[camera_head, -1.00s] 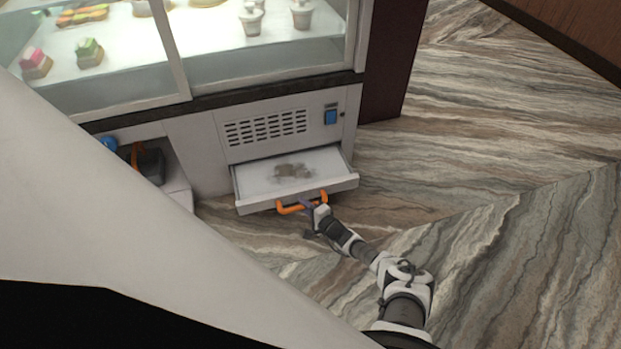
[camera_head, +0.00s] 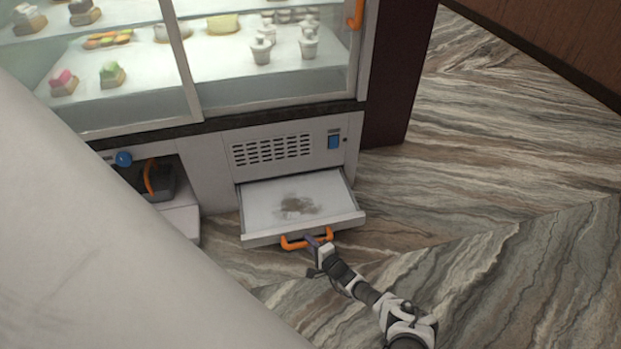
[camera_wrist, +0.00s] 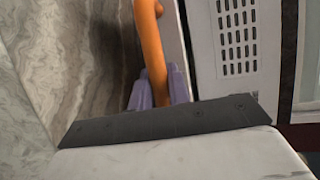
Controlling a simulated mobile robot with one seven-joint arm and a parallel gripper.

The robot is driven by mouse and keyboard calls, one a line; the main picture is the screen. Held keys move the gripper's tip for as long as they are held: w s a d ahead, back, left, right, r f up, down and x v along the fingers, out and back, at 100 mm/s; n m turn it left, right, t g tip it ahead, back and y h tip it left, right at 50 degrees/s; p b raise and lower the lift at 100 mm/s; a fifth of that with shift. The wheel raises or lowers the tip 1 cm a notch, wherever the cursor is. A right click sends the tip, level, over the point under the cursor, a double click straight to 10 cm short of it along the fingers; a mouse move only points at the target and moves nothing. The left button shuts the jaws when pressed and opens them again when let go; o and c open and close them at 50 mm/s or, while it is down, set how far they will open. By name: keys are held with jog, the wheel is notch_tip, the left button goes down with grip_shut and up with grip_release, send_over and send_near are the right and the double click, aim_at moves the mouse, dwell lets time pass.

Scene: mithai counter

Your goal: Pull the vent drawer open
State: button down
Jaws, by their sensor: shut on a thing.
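The vent drawer (camera_head: 262,199) is pulled out from the base of the display counter, below a slotted vent panel. Its white tray has a dark grey-brown patch on its floor. An orange handle (camera_head: 292,243) is on the drawer's front. My gripper (camera_head: 316,241) is at the right part of this handle, reaching in from the lower right. In the wrist view, the purple fingers of my gripper (camera_wrist: 160,93) are closed around the orange handle (camera_wrist: 150,45). The handle's lower end is hidden between the fingers.
The glass display case (camera_head: 275,75) with sweets stands above the drawer. A blue switch (camera_head: 333,142) is right of the vent slots (camera_head: 272,150). A dark box with an orange handle (camera_head: 157,181) sits in an opening at left. The marbled floor (camera_head: 480,200) at right is clear.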

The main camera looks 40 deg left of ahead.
jog(key=shift+d, duration=0.1)
dwell(0.3)
jog(key=c, duration=1.3)
grip_release()
jog(key=shift+p+v, duration=3.1)
jog(key=shift+v, duration=3.8)
jog(key=shift+s, duration=0.1)
